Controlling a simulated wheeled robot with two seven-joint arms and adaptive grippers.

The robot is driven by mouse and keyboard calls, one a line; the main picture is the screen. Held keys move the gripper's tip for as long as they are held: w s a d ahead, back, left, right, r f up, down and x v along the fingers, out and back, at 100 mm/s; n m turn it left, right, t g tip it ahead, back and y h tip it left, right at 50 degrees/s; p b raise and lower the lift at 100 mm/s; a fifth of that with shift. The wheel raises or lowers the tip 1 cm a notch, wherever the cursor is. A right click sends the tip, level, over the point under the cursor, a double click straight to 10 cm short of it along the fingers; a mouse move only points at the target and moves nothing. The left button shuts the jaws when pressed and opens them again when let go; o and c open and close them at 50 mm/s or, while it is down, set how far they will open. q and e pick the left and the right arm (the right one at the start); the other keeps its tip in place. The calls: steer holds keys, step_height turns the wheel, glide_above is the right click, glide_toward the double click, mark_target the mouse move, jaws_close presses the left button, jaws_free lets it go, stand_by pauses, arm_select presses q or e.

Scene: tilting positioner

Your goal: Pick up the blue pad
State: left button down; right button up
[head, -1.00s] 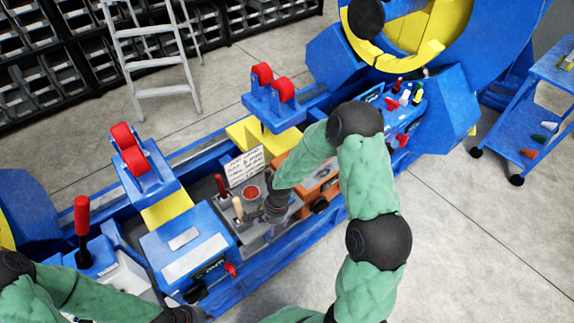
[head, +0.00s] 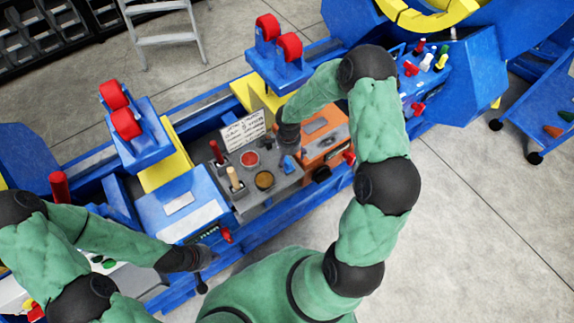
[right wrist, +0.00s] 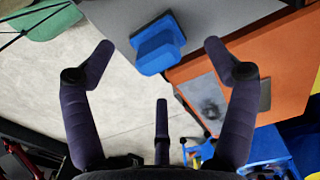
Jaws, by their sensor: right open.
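The blue pad (head: 288,164) sits on the right part of a grey work surface (head: 243,207), just below my right gripper in the head view. In the right wrist view the blue pad (right wrist: 158,44) is a small blue block with a darker blue base, lying between and beyond the fingertips. My right gripper (head: 289,142) is open and empty; its spread fingers also show in the right wrist view (right wrist: 160,58). No contact with the pad shows. My left gripper (head: 200,258) is over the front of the blue machine bed, its fingers too small to read.
Beside the pad on the grey surface are a red round pot (head: 249,158), a dark brown round pot (head: 264,180), a wooden-handled tool (head: 234,178) and a note card (head: 244,130). An orange box (head: 322,135) adjoins on the right. Blue roller stands (head: 135,135) are behind.

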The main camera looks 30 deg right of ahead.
mark_target(287, 164)
steer(key=f+b, duration=0.2)
steer(key=f, duration=0.3)
steer(key=shift+a, duration=0.2)
steer(key=c, duration=1.5)
